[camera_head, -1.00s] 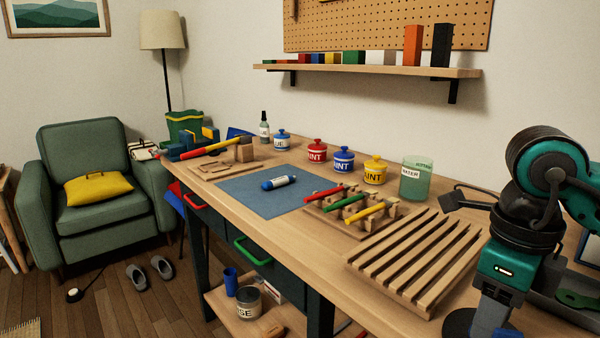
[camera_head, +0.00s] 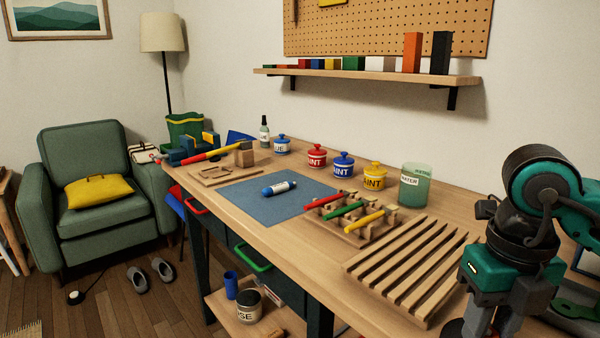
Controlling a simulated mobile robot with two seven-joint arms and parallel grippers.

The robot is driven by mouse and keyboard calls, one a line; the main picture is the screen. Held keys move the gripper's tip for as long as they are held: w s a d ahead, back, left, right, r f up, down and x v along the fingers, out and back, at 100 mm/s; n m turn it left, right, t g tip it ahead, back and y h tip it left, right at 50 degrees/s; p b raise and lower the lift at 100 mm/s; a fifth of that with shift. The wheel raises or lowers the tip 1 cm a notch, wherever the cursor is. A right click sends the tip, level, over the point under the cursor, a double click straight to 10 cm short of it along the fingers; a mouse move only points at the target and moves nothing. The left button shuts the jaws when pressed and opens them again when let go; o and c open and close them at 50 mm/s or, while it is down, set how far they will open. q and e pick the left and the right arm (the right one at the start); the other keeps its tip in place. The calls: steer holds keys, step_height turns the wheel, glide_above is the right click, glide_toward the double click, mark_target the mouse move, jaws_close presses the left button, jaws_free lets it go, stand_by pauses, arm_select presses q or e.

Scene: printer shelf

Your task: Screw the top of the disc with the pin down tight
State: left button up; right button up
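My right gripper (camera_head: 492,318) comes in from the right at the lower right of the head view, pointing down over the near end of the bench. Its two grey fingers show, but their tips are cut off by the bottom edge, so I cannot tell whether they hold anything. Part of a dark round piece (camera_head: 453,328) shows just left of the fingers, at the bottom edge; I cannot tell if it is the disc, and no pin shows. My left gripper is out of view.
A slatted wooden rack (camera_head: 410,270) lies just left of my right gripper. A grey tray (camera_head: 592,294) with a green part (camera_head: 577,311) is at the right. Paint pots, a water jar (camera_head: 415,185) and a pen holder stand farther along the bench (camera_head: 300,235).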

steer(key=m+p, duration=0.1)
steer(key=m, duration=0.4)
steer(key=shift+r, duration=0.1)
steer(key=m+p, duration=0.1)
steer(key=m, duration=0.3)
steer(key=o, duration=0.5)
